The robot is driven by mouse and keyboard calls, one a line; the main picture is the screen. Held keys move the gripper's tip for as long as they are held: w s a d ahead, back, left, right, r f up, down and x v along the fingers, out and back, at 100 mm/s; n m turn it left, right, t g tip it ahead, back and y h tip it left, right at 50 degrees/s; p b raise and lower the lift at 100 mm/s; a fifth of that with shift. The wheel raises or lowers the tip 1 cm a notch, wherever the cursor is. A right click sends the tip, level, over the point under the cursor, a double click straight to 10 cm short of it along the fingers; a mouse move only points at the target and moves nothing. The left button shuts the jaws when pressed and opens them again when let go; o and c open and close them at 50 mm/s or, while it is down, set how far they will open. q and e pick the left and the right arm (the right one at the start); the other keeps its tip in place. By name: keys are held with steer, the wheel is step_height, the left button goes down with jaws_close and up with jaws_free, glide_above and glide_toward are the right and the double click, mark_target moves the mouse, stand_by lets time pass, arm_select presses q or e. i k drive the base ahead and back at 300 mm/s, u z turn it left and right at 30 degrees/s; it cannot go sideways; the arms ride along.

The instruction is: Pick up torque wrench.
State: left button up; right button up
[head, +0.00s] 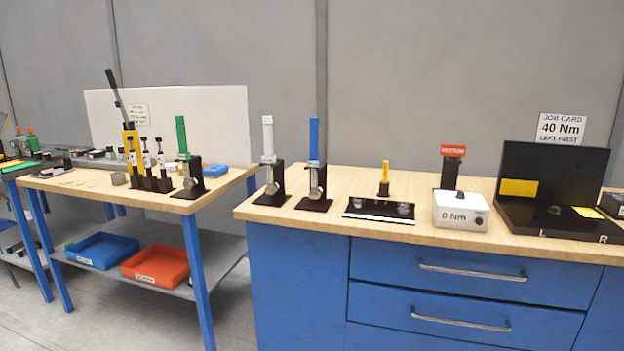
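Several upright tools with coloured grips and silver heads stand in black holders, and they look like wrenches. A white-gripped one (268,140) and a blue-gripped one (314,140) stand side by side on the left end of the blue workbench. A green-gripped one (182,136) stands on the table to the left. I cannot tell from the frame which of them is the torque wrench. Neither of my grippers is in view.
The blue workbench's wooden top (349,178) also holds a black tray (379,209), a yellow-handled tool (384,178), a white "0 Nm" box (461,218), a red-topped stand (452,152) and a black fixture (550,185). A gap separates it from the left table (95,185).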

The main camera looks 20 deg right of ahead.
mark_target(313, 162)
steer(key=u, duration=0.55)
steer(key=i, duration=2)
steer(key=z, duration=0.7)
